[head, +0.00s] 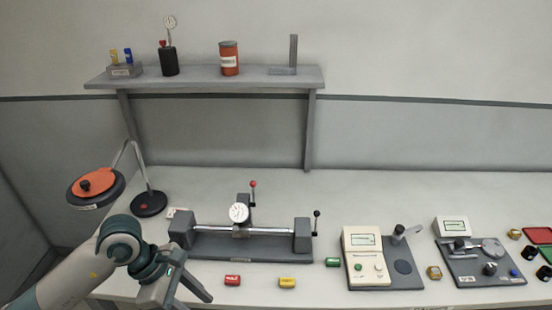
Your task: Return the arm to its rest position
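My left arm (120,250) comes in from the lower left, over the front left of the bench. Its gripper (180,299) points down near the front edge, left of the red block (232,281). Its fingers are spread apart and I see nothing between them. One finger runs to the bottom edge of the picture. My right arm and gripper are not in view.
A bench gauge with a dial (239,212) stands just right of the arm. An orange-topped magnifier lamp (97,187) stands behind it. Two instruments (361,241) (451,226) stand right. A shelf (205,78) is above.

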